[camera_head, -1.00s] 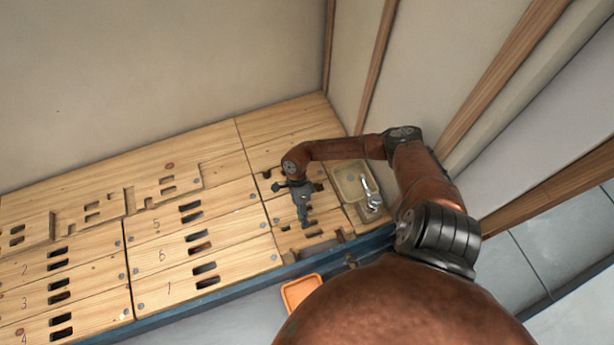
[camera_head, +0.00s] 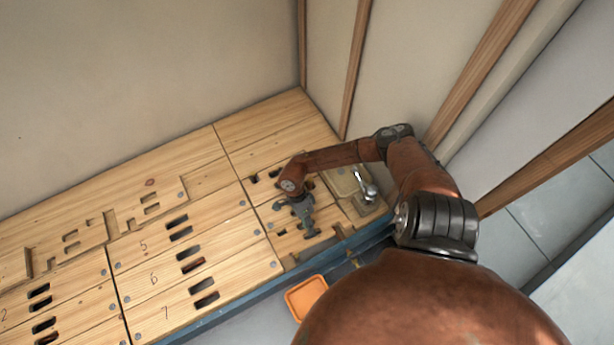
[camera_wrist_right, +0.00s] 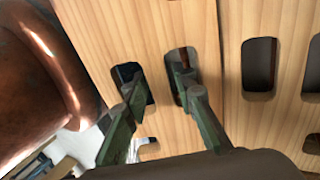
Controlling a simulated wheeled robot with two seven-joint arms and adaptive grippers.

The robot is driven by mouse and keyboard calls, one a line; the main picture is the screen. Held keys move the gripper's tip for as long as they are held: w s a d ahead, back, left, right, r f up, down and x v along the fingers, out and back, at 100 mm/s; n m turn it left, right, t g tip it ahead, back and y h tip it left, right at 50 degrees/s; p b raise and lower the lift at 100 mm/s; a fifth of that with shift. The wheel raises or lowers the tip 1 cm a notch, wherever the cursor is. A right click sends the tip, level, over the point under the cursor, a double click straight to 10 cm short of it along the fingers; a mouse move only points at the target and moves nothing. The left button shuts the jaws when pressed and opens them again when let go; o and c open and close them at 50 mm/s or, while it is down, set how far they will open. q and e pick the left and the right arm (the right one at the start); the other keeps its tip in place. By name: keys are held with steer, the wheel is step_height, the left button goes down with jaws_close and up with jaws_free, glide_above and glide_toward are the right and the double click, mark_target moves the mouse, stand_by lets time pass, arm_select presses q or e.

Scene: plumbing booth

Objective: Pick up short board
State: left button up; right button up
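My right gripper (camera_head: 309,230) points down over a short slotted board (camera_head: 290,242) near the front right of the wooden bench. In the right wrist view, its two green-grey fingers (camera_wrist_right: 158,84) are apart, with their tips at two dark slots of a pale board (camera_wrist_right: 110,40). A strip of wood lies between the tips. How deep the tips sit in the slots cannot be told. The gripper hides part of the short board in the head view. My left gripper is not in view.
Numbered slotted boards (camera_head: 205,235) lie to the left. A small basin with a metal tap (camera_head: 364,187) stands right of the gripper. An orange tray (camera_head: 306,296) is below the blue front edge (camera_head: 225,315). Walls close off the back and right.

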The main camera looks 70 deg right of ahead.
steer(key=shift+c, duration=0.2)
jaws_close()
steer(key=shift+r, duration=0.1)
stand_by(0.4)
